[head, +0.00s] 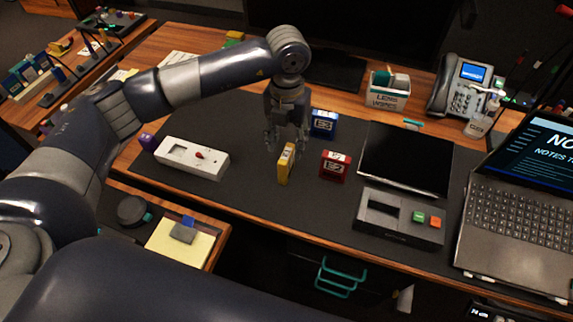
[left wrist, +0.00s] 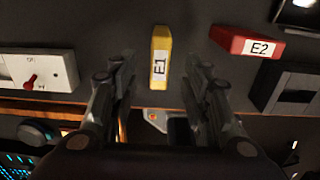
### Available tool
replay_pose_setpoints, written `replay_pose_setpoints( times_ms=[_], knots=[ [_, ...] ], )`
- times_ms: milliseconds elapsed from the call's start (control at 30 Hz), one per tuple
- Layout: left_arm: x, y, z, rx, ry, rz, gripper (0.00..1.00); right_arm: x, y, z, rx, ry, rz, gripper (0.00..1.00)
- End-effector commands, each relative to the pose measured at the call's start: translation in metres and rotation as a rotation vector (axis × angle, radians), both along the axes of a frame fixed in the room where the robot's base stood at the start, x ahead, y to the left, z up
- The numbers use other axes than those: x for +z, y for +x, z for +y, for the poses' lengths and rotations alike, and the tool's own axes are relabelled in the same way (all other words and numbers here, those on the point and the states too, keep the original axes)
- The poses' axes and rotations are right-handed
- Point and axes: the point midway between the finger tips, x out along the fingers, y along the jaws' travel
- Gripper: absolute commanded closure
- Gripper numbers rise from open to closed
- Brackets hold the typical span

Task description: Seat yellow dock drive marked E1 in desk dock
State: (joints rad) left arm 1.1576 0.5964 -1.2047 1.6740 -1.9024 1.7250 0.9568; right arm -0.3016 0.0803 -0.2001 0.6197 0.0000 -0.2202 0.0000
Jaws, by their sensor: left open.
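The yellow dock drive marked E1 (head: 286,165) stands upright on the dark desk mat; its label reads E1 in the left wrist view (left wrist: 160,62). My left gripper (head: 286,143) points down at the yellow drive, open and empty. In the left wrist view its fingers (left wrist: 162,75) are spread, with the drive ahead in line with the gap. The grey desk dock (head: 383,233), with a dark slot and green and orange buttons, lies to the right near the front edge; part of it shows in the left wrist view (left wrist: 263,80). My right gripper is not in view.
A red drive marked E2 (head: 335,165) stands just right of the yellow one, and a blue drive (head: 323,122) behind. A white panel with a red knob (head: 178,160) is left. A dark flat tablet (head: 407,155) and laptop (head: 515,220) are right. Bare mat (head: 255,205) lies in front.

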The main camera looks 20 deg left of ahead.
Motion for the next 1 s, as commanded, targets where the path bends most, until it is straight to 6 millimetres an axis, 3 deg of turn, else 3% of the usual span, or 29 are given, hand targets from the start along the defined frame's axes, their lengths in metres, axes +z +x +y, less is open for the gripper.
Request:
replay_pose_setpoints(
  times_ms=[200, 433, 700, 1000],
  knots=[
    [-0.034, -0.001, -0.001, -0.001, -0.002, 0.004, 0.57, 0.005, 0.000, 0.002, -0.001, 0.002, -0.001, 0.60],
    [-0.052, -0.002, -0.001, -0.001, -0.002, 0.004, 0.57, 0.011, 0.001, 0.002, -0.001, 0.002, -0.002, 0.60],
    [-0.090, -0.002, 0.000, -0.001, -0.003, 0.003, 0.57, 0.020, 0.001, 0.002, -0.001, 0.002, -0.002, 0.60],
    [-0.095, -0.001, 0.000, -0.002, -0.004, 0.001, 0.59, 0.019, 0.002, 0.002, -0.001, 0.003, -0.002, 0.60]
  ],
)
